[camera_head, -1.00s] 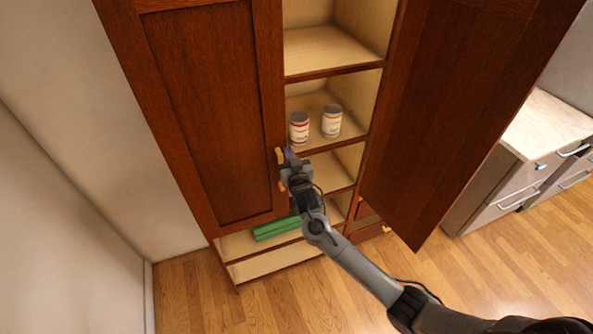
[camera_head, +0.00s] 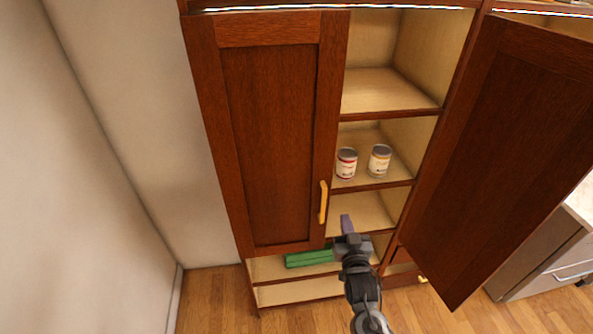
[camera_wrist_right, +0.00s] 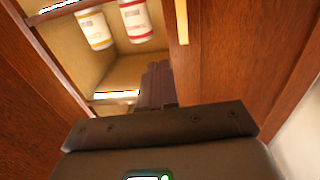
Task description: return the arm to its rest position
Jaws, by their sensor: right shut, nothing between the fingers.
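My right gripper (camera_head: 346,224) is in front of the lower shelves of a wooden cabinet (camera_head: 386,112), just right of the left door's yellow handle (camera_head: 323,202) and apart from it. Its fingers are shut with nothing between them; they also show in the right wrist view (camera_wrist_right: 156,84). My right arm comes up from the bottom of the head view. My left gripper is in neither view.
The cabinet's left door (camera_head: 268,130) stands partly closed; the right door (camera_head: 500,150) is swung open. Two cans, one red-labelled (camera_head: 346,163) and one yellow-labelled (camera_head: 380,158), stand on a shelf. A green object (camera_head: 309,259) lies lower down. A grey drawer unit (camera_head: 545,262) is at right.

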